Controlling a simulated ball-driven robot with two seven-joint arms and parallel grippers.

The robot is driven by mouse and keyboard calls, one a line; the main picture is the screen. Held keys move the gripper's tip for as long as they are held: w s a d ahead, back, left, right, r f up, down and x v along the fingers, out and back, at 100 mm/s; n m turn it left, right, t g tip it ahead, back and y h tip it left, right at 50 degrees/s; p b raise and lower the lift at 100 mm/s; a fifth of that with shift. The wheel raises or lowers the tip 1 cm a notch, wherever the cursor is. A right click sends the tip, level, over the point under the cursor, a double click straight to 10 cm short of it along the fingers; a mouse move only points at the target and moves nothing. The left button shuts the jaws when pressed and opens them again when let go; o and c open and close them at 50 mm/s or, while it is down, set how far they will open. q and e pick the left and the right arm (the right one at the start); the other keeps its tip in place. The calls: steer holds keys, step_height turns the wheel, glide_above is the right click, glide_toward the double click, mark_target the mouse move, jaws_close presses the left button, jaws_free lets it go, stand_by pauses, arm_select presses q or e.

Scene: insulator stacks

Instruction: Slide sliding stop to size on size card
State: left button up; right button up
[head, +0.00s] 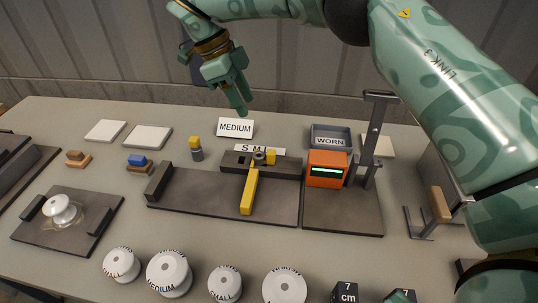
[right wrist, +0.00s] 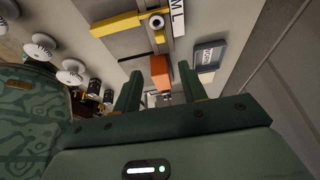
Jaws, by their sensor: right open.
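The sliding stop is a long yellow bar (head: 249,192) lying across a dark plate, with a grey round knob (head: 258,157) at its back on a raised rail (head: 290,166). The bar also shows in the right wrist view (right wrist: 116,24). A letter strip (head: 243,149) with S and M stands behind the rail; the knob partly hides it. The white size card (head: 235,128) reads MEDIUM and stands behind the strip. My right gripper (head: 243,108) is open and empty, above and behind the card. Its two fingers show apart in the right wrist view (right wrist: 158,88). My left gripper is not in view.
An orange device (head: 326,169) with a green display and a tall grey post (head: 374,135) stand right of the plate. A grey WORN tray (head: 331,134) lies behind. Several white insulators (head: 168,272) line the front. A dark fixture (head: 95,230) holds another at left.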

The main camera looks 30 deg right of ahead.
mark_target(270, 151)
steer(key=b+x, duration=0.3)
steer(key=x, duration=1.4)
steer(key=shift+b, duration=0.4)
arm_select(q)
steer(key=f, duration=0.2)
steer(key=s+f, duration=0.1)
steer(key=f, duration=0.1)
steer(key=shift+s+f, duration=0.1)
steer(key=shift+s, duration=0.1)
arm_select(e)
jaws_close()
steer(key=shift+w+a, duration=0.1)
